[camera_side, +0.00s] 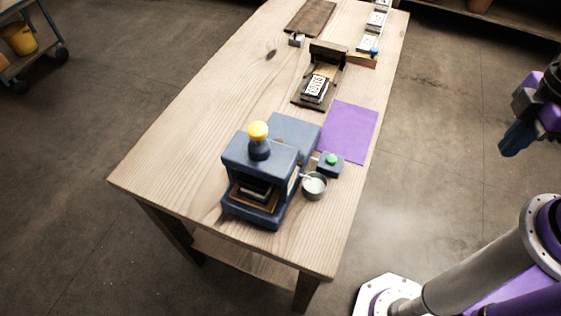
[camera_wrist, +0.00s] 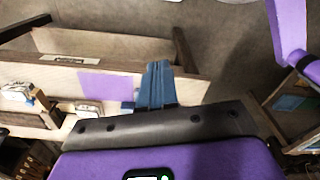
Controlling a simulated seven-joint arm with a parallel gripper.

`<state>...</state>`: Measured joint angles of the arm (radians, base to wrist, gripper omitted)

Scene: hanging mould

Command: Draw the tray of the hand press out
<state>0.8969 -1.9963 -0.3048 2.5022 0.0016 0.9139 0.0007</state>
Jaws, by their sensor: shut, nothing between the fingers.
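The hand press (camera_side: 272,150) is a blue block-like machine with a yellow knob on top, standing near the front end of the wooden table. Its tray (camera_side: 264,207) shows as a brownish edge low inside the front opening, with a pale block above it. My gripper (camera_side: 508,150) has blue fingers and hangs in the air at the right, beyond the table's edge and well apart from the press. In the wrist view my gripper (camera_wrist: 158,66) is shut and empty. The press cannot be made out there; the fingers may cover it.
A small box with a green button (camera_side: 330,160) and a round metal cup (camera_side: 314,186) stand right of the press. A purple sheet (camera_side: 349,131) lies behind them. A wooden stand with a printed block (camera_side: 315,88) is farther back. The table's front left is clear.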

